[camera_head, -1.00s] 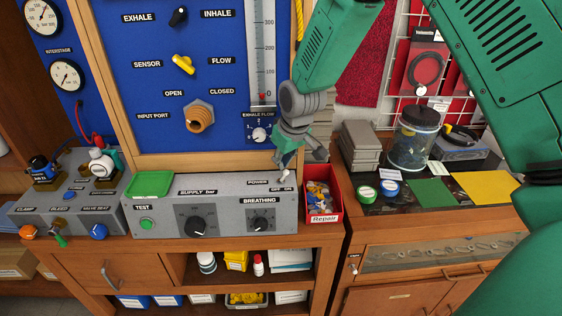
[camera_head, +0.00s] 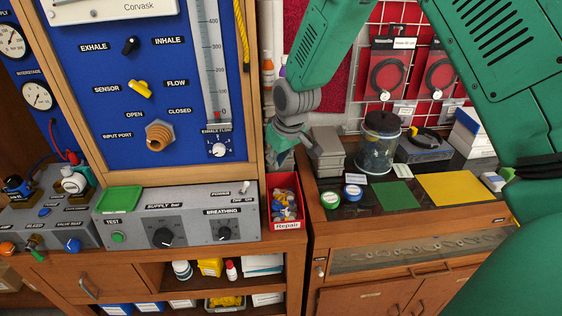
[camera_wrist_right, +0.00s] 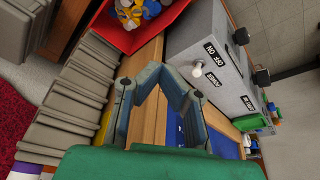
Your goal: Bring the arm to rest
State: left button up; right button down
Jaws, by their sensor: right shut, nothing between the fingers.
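My right arm, green with a grey wrist, comes in from the upper right of the head view. Its gripper (camera_head: 279,160) hangs beside the right post of the blue panel's wooden frame, above and to the right of the power switch (camera_head: 244,187) and behind the red Repair bin. In the right wrist view the gripper (camera_wrist_right: 160,72) shows its bent grey fingers, shut and empty. The white switch knob (camera_wrist_right: 197,71) is to their right, apart from them. My left gripper is not in view.
The grey control box (camera_head: 180,222) stands on the wooden bench. The red Repair bin (camera_head: 290,225) holds small parts. Grey cases (camera_head: 326,150) and a clear jar (camera_head: 379,143) stand on the right-hand cabinet. The blue panel (camera_head: 105,100) rises behind the box.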

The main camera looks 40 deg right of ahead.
jog(key=s+a+f+b, duration=0.2)
jog(key=s+f+b, duration=0.15)
jog(key=f, duration=0.45)
jog(key=s+a+f+g+b, duration=0.1)
jog(key=s+f+b, duration=0.25)
jog(key=f, duration=0.35)
jog(key=s+a+f+b, duration=0.2)
jog(key=s+f, duration=0.3)
jog(key=f, duration=0.3)
pick_arm(q)
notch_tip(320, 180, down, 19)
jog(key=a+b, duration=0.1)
jog(key=b, duration=0.9)
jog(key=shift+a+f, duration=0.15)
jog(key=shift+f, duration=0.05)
pick_arm(e)
jog(key=s+a+f+g, duration=0.1)
jog(key=s+a+f, duration=0.1)
jog(key=s+f, duration=0.6)
jog(key=s+a+f+g, duration=0.1)
jog(key=s+a+f, duration=0.2)
jog(key=s+f, duration=0.5)
jog(key=shift+s+f, duration=0.3)
jog(key=shift+s, duration=2.1)
